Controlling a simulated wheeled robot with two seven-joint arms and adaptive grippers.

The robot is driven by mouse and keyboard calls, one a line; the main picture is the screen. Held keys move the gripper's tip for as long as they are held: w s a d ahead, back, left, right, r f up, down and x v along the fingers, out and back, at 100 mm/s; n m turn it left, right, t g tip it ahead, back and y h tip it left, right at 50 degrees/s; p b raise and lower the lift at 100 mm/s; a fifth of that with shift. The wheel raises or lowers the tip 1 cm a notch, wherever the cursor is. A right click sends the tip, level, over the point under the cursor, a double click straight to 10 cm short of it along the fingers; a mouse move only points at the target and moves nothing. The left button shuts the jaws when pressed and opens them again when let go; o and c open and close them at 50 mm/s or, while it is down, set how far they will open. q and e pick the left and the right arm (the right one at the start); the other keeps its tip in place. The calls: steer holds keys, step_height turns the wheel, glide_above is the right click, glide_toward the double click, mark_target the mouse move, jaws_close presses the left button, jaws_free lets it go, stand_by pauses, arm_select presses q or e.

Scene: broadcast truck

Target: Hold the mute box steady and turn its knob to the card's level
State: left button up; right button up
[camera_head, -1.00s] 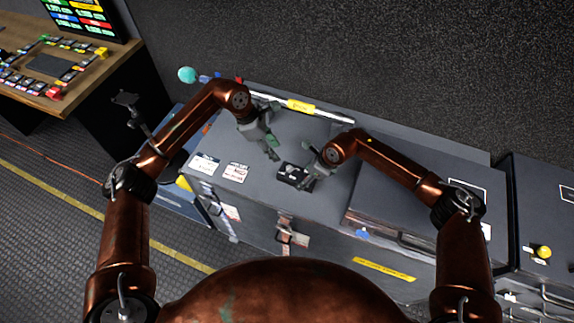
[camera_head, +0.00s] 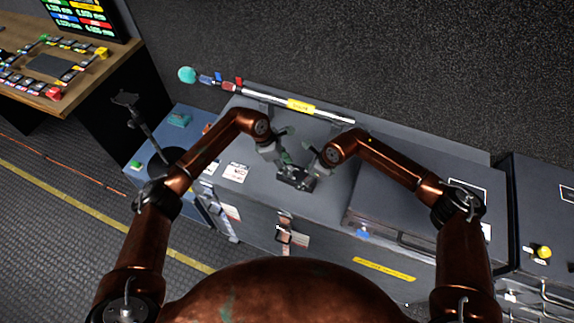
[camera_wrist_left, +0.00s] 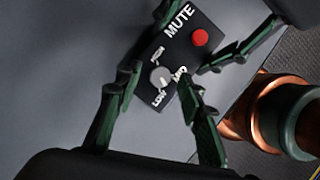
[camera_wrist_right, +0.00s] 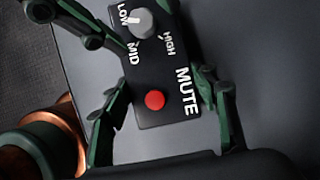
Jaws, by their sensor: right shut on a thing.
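The black mute box (camera_head: 296,178) lies on the grey case top. The left wrist view shows its red button (camera_wrist_left: 200,37) and grey knob (camera_wrist_left: 160,77), with HIGH, MID and LOW around it. The knob also shows in the right wrist view (camera_wrist_right: 140,22); its pale mark seems to face LOW. My right gripper (camera_wrist_right: 160,97) is shut on the box's sides at the button end. My left gripper (camera_wrist_left: 158,80) is open above the knob end, one finger on either side of the knob, apart from it. A white card (camera_head: 235,172) with red lettering, too small to read surely, lies left of the box.
A dark raised case (camera_head: 410,195) stands right of the box. A pole with a yellow label (camera_head: 300,106) lies along the back edge. A wooden desk (camera_head: 60,85) with a control panel is at far left. The case top behind the box is clear.

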arm_select(q)
steer(key=shift+c, duration=0.6)
jaws_close()
steer(key=shift+a+n, duration=0.1)
steer(key=shift+n, duration=0.2)
steer(key=shift+n+t, duration=0.5)
steer(key=shift+n, duration=0.4)
steer(key=n, duration=0.1)
steer(key=n+t, duration=0.1)
steer(key=n, duration=0.1)
steer(key=shift+s+n+y, duration=0.2)
steer(key=shift+n+y, duration=0.1)
steer(key=shift+y, duration=0.1)
steer(key=n, duration=0.2)
steer(key=n+t+y, duration=0.1)
steer(key=n, duration=0.1)
steer(key=n+y, duration=0.1)
steer(key=n, duration=0.1)
steer(key=shift+s+d+t, duration=0.2)
steer(key=shift+d+t, duration=0.1)
steer(key=shift+d, duration=0.05)
steer(key=shift+n, duration=0.4)
steer(key=shift+o, duration=0.6)
jaws_free()
